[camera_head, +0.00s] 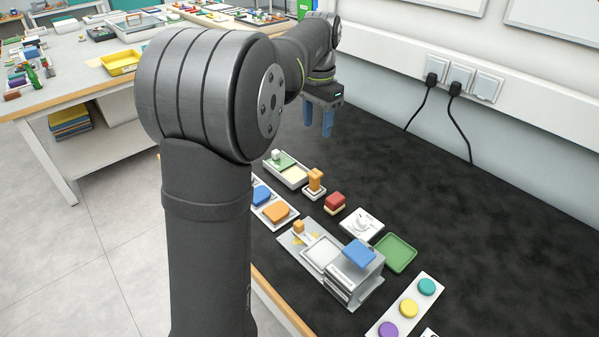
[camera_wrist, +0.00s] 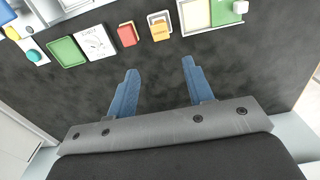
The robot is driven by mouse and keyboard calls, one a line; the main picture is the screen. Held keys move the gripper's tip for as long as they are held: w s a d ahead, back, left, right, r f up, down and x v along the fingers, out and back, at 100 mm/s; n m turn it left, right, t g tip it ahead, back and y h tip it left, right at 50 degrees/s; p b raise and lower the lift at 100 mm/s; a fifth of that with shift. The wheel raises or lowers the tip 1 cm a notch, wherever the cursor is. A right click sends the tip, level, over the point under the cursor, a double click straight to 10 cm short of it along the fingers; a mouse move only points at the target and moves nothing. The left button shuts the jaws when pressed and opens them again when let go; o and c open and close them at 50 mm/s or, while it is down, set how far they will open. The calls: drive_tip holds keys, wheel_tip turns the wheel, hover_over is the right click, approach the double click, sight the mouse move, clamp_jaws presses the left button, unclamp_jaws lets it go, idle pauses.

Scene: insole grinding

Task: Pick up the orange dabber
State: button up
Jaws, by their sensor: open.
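The orange dabber (camera_head: 316,179) stands upright on a small white base on the black mat, in the middle of the head view. In the wrist view the orange dabber (camera_wrist: 160,30) shows from above at the top centre, beyond my fingertips. My gripper (camera_head: 317,126) has blue fingers, hangs above the mat behind the dabber and is apart from it. In the wrist view my gripper (camera_wrist: 158,66) is open, with only bare mat between its fingers.
A red block (camera_head: 335,203) stands close right of the dabber, and a green-and-white tray (camera_head: 297,180) close left. A grey fixture with a blue top (camera_head: 359,253), a green tray (camera_head: 396,252) and a strip with coloured discs (camera_head: 409,308) are nearer. The mat's right side is clear.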

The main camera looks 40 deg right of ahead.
sight(315, 173)
drive_tip(key=f, duration=1.3)
drive_tip(key=shift+s+a+f, duration=0.1)
drive_tip(key=shift+s+f, duration=0.15)
drive_tip(key=shift+s, duration=0.15)
drive_tip(key=shift+w+f, duration=0.2)
drive_tip(key=shift+f, duration=1.25)
drive_tip(key=shift+w+f, duration=0.2)
drive_tip(key=shift+f, duration=1.2)
drive_tip(key=c, duration=0.9)
